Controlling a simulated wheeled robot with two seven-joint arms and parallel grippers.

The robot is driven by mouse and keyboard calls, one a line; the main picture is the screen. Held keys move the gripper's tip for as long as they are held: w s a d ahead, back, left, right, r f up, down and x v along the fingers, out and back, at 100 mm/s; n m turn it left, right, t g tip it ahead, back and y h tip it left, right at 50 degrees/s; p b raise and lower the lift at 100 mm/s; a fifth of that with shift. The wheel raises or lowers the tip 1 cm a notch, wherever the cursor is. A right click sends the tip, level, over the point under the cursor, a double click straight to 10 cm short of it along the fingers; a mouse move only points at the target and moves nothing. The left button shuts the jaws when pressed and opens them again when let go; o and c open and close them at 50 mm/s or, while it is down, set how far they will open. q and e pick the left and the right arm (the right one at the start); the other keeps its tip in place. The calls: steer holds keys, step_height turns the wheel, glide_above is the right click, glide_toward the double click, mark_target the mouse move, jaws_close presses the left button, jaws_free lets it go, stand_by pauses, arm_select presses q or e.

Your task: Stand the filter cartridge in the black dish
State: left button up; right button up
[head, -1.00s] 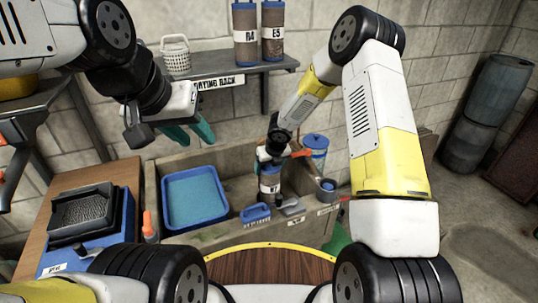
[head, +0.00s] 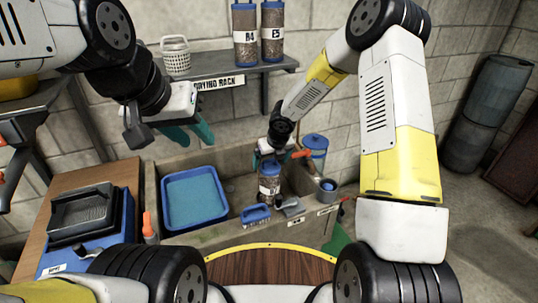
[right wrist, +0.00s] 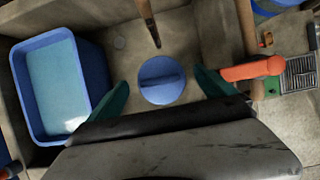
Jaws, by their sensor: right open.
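The filter cartridge (head: 268,185), a see-through brown-filled cylinder with blue ends and a white label, stands upright in the stone sink. Its round blue cap (right wrist: 162,80) with a raised bar shows in the right wrist view. My right gripper (head: 272,157) is open above the cartridge, its teal fingers on either side of the cap in the wrist view, with gaps to both. My left gripper (head: 197,142) is open and empty in front of the wall, left of the cartridge. I cannot make out the black dish; the cartridge's foot is too small and dark to tell what it stands on.
A blue basin of water (head: 193,198) fills the sink's left side. A blue brush (head: 256,214), a grey scoop (head: 291,206) and a round grey cup (head: 327,188) are near the front ledge. Two similar cartridges stand on the drying rack (head: 235,72). A blue-lidded tub (head: 315,150) stands behind.

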steer(key=v, duration=0.7)
steer(key=shift+f, duration=0.1)
steer(key=s+d+r+m+t+h, duration=0.1)
steer(key=s+d+r+m, duration=0.5)
steer(key=r+m, duration=0.35)
steer(key=s+d+r+m+h, duration=0.2)
steer(key=s+d+r+m, duration=0.45)
steer(key=r+m, duration=0.35)
steer(key=s+r+m+t+y, duration=0.1)
steer(key=s+r+m+y, duration=0.2)
steer(key=s+m, duration=1.3)
steer(key=r+m, duration=0.1)
steer(key=m, duration=0.3)
steer(key=shift+s+r, duration=0.2)
steer(key=shift+r, duration=0.2)
steer(key=shift+d, duration=0.1)
